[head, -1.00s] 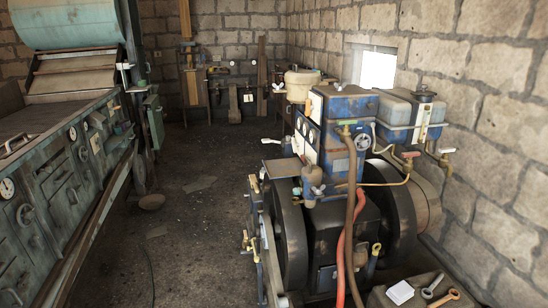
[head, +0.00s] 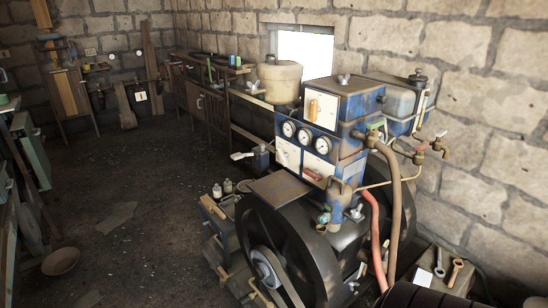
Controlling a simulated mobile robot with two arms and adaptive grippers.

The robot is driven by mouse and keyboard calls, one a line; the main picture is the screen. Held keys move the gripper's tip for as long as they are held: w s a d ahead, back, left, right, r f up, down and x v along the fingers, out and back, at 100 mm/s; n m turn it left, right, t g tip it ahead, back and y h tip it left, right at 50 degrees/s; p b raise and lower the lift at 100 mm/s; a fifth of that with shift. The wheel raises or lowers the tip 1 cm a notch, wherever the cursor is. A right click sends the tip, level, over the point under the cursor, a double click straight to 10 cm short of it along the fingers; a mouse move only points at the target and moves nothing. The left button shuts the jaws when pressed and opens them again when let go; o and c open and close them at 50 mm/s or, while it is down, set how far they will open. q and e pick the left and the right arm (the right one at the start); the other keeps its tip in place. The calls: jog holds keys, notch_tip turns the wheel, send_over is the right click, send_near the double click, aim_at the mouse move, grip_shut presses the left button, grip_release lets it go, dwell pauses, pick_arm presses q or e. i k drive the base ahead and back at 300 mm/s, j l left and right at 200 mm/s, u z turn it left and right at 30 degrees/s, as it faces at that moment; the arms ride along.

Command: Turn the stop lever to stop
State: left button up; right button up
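The engine is a blue, rust-worn unit (head: 355,105) above a black flywheel (head: 300,235), in the middle right of the head view. Its face has several round gauges (head: 305,136) in a row. An orange handle (head: 313,109) stands upright on a white panel above the gauges. A smaller orange-red handle (head: 313,174) lies nearly level on a lower white panel. A white-tipped lever (head: 241,156) sticks out to the left of the engine. I cannot tell which of these is the stop lever.
A cream tank (head: 279,82) stands behind the engine. Brown and red hoses (head: 374,225) hang on its right side. Wrenches (head: 455,272) lie on a surface at lower right. A workbench (head: 200,100) lines the back wall. The floor left of the engine is mostly clear, with a bowl (head: 61,261).

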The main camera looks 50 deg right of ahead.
aim_at(314, 175)
jog(key=i+z, duration=0.45)
jog(key=i+j+z, duration=0.25)
jog(key=i+z, duration=0.25)
jog(key=i+j+z, duration=0.55)
jog(key=z, duration=0.4)
jog(key=i+j+z, duration=0.25)
jog(key=z, duration=0.25)
jog(key=i+j+z, duration=0.15)
jog(key=z, duration=0.3)
jog(key=i+j+z, duration=0.1)
jog(key=j+z, duration=0.4)
jog(key=l, duration=0.1)
